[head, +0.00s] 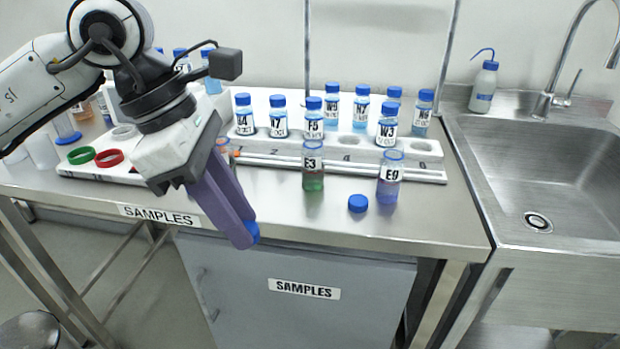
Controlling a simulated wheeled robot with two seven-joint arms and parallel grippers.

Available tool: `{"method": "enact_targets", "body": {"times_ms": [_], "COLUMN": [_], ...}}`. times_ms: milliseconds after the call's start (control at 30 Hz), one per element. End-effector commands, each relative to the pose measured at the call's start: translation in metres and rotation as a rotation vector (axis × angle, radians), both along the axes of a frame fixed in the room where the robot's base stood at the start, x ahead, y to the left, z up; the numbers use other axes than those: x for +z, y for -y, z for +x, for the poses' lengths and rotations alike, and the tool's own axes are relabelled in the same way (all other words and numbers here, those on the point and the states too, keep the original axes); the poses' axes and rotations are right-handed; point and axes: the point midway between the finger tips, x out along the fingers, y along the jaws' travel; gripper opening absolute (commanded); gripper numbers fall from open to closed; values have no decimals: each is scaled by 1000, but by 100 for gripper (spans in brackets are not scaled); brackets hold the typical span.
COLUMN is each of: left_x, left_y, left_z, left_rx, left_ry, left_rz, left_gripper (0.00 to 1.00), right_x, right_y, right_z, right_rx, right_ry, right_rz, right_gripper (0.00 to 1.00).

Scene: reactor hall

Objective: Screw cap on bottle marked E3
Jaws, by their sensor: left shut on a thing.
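The bottle marked E3 (313,181) stands upright near the front of the steel table, with green liquid inside and no cap on its mouth. My left gripper (250,237) points down and is shut on a blue cap (256,231), mostly hidden by the purple fingers. The gripper is in front of and left of E3, apart from it, by the table's front edge. Another blue cap (358,203) lies on the table right of E3. My right gripper is not in view.
An uncapped bottle marked E9 (390,183) stands right of the loose cap. Behind are a white rack (425,160) with several blue-capped bottles and a rod along its front. A sink (545,180) is at right.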

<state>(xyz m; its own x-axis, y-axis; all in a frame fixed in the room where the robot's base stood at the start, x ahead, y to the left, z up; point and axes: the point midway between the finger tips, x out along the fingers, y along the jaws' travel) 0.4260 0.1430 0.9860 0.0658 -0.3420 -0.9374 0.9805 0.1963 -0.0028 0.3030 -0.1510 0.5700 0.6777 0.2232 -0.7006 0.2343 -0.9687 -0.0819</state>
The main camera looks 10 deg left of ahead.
Motion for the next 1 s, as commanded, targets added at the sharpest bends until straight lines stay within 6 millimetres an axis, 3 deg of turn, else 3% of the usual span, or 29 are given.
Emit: {"method": "enact_targets", "body": {"times_ms": [167, 700, 833, 1000], "left_x": [-30, -129, -140, -144], "left_y": [-9, -52, -59, -63], "left_z": [-4, -38, -44, -46], "left_rx": [-307, -1539, -1698, -1769], "left_ry": [-8, -17, -24, -27], "left_rz": [2, -17, -28, -35], "left_gripper": [6, 6, 6, 6], "right_x": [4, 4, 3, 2], "right_y": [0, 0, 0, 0], "right_z": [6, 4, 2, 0], "right_rx": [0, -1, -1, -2], "right_ry": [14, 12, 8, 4], "right_rz": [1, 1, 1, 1], "right_gripper": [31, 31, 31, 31]}}
